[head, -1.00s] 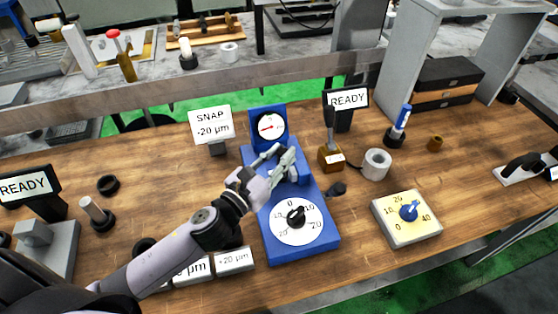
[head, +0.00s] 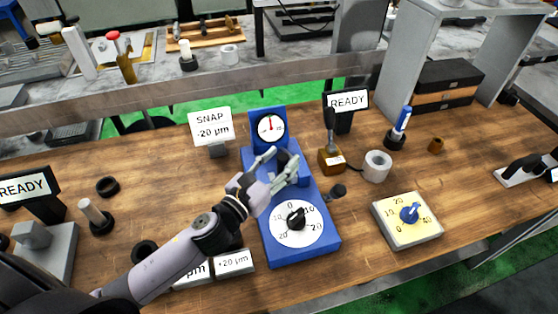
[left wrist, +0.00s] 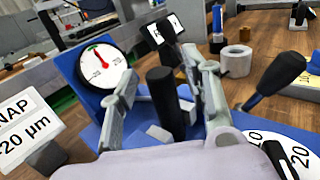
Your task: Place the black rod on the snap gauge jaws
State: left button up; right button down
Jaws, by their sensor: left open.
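The blue snap gauge (head: 319,243) stands mid-table, with a round dial (head: 271,128) at its back and a dark knob on a numbered disc at its front. My left gripper (head: 279,162) is over the gauge with its fingers spread. In the left wrist view, the black rod (left wrist: 167,103) stands roughly upright between the two open fingers (left wrist: 165,88), beside light grey jaw blocks (left wrist: 160,133). A gap shows between the rod and the fingers. The rod's lower end is partly hidden, so its exact contact with the jaws is unclear. My right gripper is out of view.
A black-knobbed lever (head: 337,191) sticks out at the gauge's right. A SNAP sign (head: 211,126) stands behind left. A brown block (head: 331,159), white ring (head: 376,165) and yellow dial box (head: 407,220) lie right. Bare wood shows farther right.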

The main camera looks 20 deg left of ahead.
pick_arm(q)
jog(key=shift+r, duration=0.25)
jog(key=b+v, duration=0.3)
jog(key=v, duration=0.9)
jog(key=shift+b, duration=0.3)
